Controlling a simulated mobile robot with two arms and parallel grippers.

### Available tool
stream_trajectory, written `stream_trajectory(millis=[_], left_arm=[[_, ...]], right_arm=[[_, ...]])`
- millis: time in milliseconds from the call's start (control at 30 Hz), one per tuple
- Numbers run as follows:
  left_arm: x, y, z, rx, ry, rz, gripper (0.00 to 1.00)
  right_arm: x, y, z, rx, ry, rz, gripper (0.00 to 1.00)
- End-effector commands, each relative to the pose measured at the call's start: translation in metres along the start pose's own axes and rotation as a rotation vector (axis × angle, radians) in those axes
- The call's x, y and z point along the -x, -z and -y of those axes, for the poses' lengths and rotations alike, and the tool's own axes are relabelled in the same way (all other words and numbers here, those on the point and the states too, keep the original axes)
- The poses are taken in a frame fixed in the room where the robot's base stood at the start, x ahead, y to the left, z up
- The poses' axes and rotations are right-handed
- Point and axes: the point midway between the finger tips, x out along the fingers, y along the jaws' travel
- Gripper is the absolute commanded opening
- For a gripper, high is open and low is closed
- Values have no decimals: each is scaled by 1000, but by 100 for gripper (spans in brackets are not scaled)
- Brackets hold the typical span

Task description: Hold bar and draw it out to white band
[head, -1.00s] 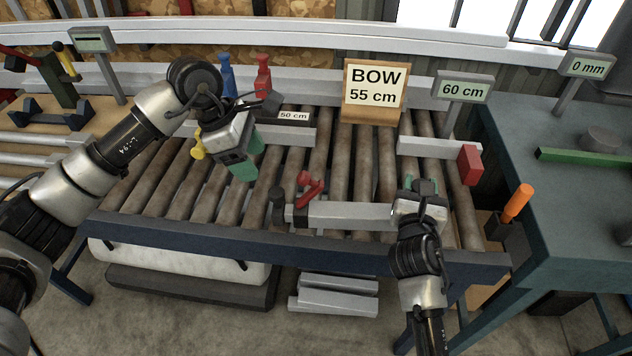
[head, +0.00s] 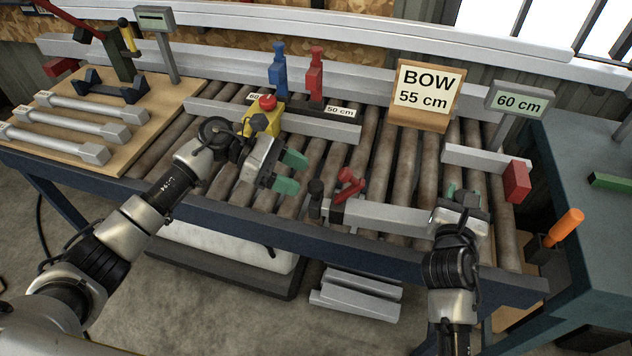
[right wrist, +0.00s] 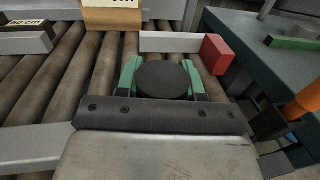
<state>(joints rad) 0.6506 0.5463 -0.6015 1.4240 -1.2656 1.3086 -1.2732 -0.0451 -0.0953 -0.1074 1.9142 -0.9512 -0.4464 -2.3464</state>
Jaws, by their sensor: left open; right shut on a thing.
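A pale grey bar (head: 385,217) lies along the near edge of the roller table, with a red lever (head: 350,186) and a dark knob (head: 316,196) at its left end. My right gripper (head: 462,197) is at the bar's right end. In the right wrist view its green fingers (right wrist: 163,72) are shut around a dark round piece (right wrist: 163,82). How this joins the bar is hidden. My left gripper (head: 290,172) is open and empty above the rollers, left of the lever, fingers pointing right. I cannot make out a white band on the bar.
Several grey bars (head: 90,108) lie on a board at left. A yellow box with a red button (head: 262,120) is close behind my left gripper. A BOW 55 cm sign (head: 424,95), 60 cm display (head: 518,103) and red block (head: 516,182) stand at back right.

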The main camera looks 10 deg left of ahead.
Motion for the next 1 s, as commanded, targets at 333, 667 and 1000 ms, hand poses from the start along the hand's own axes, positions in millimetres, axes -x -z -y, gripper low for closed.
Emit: stream_trajectory(millis=[333,667,1000], left_arm=[[-47,0,0,0,1,0,61],[-51,0,0,0,1,-2,61],[-51,0,0,0,1,-2,12]], right_arm=[[0,0,0,0,-1,0,9],[0,0,0,-1,0,0,9],[0,0,0,0,0,0,9]])
